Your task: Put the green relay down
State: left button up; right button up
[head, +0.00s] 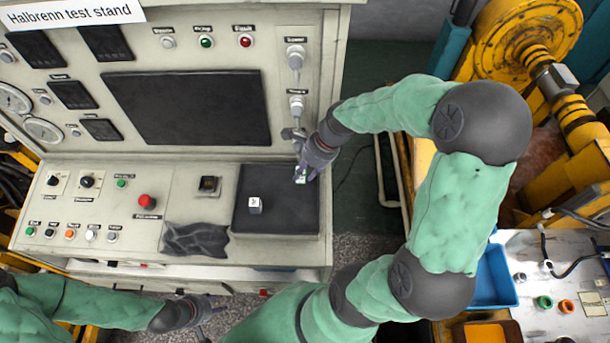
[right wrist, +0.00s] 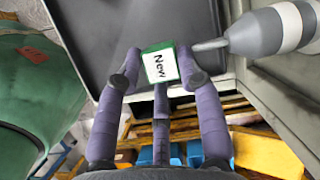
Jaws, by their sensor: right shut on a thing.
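The green relay (right wrist: 160,64), with a white label reading "New", is between the fingertips of my right gripper (right wrist: 160,75) in the right wrist view. My right gripper (head: 302,175) is shut on it, over the right edge of the black pad (head: 285,222) on the test stand. In the head view the relay is small and partly hidden by the fingers. Whether it touches the pad cannot be told. A second small block with a white top (head: 255,205) sits on the pad, left of the gripper. My left gripper (head: 212,308) appears open and empty, low in front of the stand.
Knobs on the stand's upright panel, such as the grey one (head: 296,104), are close behind my right gripper. A crumpled dark cloth (head: 195,239) lies left of the pad. A blue bin (head: 494,278) is at right. The pad's front part is clear.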

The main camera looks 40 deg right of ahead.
aim_at(305, 176)
jog(key=shift+w+d+f, duration=0.3)
jog(key=shift+d+f, duration=0.05)
jog(key=shift+f, duration=0.3)
jog(key=shift+w+f, duration=0.1)
jog(key=shift+f, duration=1.45)
jog(key=shift+f+b, duration=0.1)
jog(key=shift+b, duration=0.25)
jog(key=o, duration=1.1)
jog(key=shift+o, duration=0.2)
jog(key=p+v, duration=0.1)
jog(key=v, duration=1.1)
